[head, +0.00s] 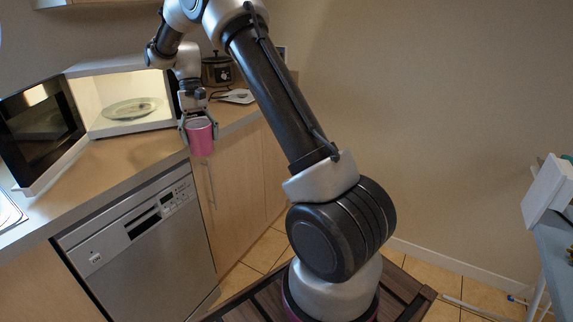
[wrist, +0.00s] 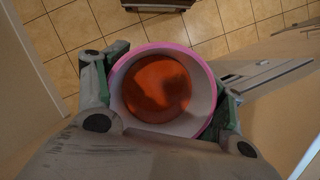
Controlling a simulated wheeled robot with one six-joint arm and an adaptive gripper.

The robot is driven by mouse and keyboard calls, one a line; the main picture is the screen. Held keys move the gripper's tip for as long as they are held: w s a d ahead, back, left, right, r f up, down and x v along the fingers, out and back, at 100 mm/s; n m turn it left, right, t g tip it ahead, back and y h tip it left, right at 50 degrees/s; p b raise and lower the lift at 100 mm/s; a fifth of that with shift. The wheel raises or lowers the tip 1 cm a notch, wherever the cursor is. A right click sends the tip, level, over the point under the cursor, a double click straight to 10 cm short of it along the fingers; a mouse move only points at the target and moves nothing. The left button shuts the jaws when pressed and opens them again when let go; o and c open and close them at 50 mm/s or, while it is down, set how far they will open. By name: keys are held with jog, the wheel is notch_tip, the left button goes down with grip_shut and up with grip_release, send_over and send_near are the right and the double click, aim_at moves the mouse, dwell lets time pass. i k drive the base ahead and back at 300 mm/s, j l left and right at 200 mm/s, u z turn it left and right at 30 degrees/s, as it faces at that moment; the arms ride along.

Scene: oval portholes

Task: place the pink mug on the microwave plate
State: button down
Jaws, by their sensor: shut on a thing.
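The pink mug (head: 201,139) is held upright in my gripper (head: 198,128), in front of the counter edge in the head view. In the wrist view I look down into the mug (wrist: 203,118), which has a pink rim, white inside and an orange-brown bottom or content. The fingers of my gripper (wrist: 160,95) close on its two sides. The microwave plate (head: 131,108) lies inside the lit, open microwave (head: 97,92), to the left of the mug and apart from it.
The microwave door (head: 40,130) stands open to the left over the counter (head: 110,165). A dark cooker (head: 216,70) and a pale flat item (head: 233,96) are on the counter to the right. A dishwasher (head: 145,240) is below. Tiled floor shows under the mug.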

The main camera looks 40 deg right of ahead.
aim_at(135, 107)
jog(key=i+j+z, duration=0.1)
jog(key=z, duration=0.35)
jog(key=j+z, duration=0.3)
jog(key=z, duration=0.15)
jog(key=j+z, duration=0.25)
jog(key=z, duration=0.2)
jog(key=j+z, duration=0.25)
jog(key=z, duration=0.2)
jog(key=j+z, duration=0.25)
jog(key=z, duration=0.2)
jog(key=k+j+z, duration=0.15)
jog(key=z, duration=0.3)
jog(key=k+j+z, duration=0.1)
jog(key=z, duration=0.3)
jog(key=k+j+z, duration=0.15)
jog(key=z, duration=0.3)
jog(key=i+j+z, duration=0.55)
jog(key=i, duration=0.25)
jog(key=j, duration=0.1)
